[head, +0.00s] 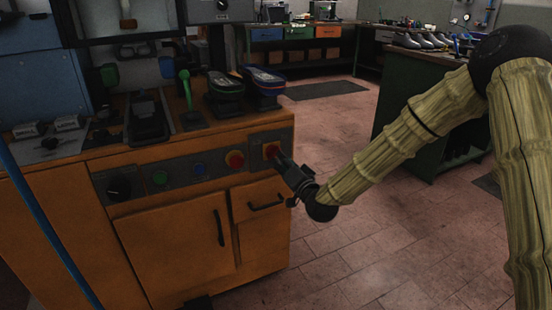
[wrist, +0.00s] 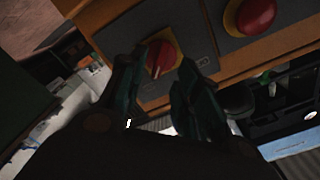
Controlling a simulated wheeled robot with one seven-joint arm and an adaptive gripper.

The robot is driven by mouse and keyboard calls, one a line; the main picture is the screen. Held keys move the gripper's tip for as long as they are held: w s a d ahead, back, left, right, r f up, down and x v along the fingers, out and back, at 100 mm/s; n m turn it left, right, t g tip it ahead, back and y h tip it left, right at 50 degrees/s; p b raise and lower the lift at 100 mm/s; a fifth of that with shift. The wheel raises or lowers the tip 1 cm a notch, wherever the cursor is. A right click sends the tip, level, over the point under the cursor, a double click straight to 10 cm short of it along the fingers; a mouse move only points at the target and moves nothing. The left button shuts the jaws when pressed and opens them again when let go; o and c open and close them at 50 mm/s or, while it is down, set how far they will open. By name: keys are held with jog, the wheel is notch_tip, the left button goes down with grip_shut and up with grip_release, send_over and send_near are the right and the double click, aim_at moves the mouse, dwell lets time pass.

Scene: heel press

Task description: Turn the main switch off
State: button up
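The main switch (head: 271,150) is a red rotary knob on a yellow plate at the right end of the orange machine's control panel. In the wrist view the switch (wrist: 160,57) shows between and just beyond my fingertips, with a pale mark on its red handle. My gripper (head: 279,160) is at the switch in the head view and hides part of it. In the wrist view my gripper (wrist: 163,66) is open, with a clear gap between its dark fingers. The left finger overlaps the edge of the yellow plate; I cannot tell whether it touches.
A red mushroom button (head: 235,160) on a yellow ring sits beside the switch; it also shows in the wrist view (wrist: 256,14). Blue (head: 199,170) and green (head: 160,178) buttons and a black knob (head: 119,188) are farther left. A drawer handle (head: 266,202) is below. Open floor lies right.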

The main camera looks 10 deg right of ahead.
aim_at(275, 156)
jog(key=shift+b+x, duration=0.35)
jog(key=shift+x, duration=2.4)
grip_shut()
